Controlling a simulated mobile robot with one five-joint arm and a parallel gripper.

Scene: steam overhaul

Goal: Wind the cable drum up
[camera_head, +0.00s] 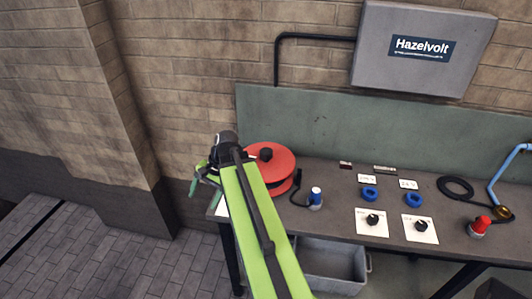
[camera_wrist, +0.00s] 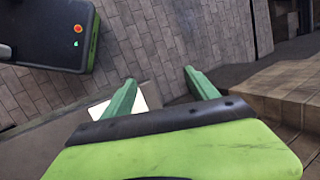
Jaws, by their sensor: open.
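My arm hides the drum's left edge. In the wrist view my gripper (camera_wrist: 160,82) has its two green fingers spread wide with nothing between them. The drum does not show in the wrist view.
A brick pillar (camera_head: 128,110) stands at the left; paved floor (camera_head: 120,260) is clear.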

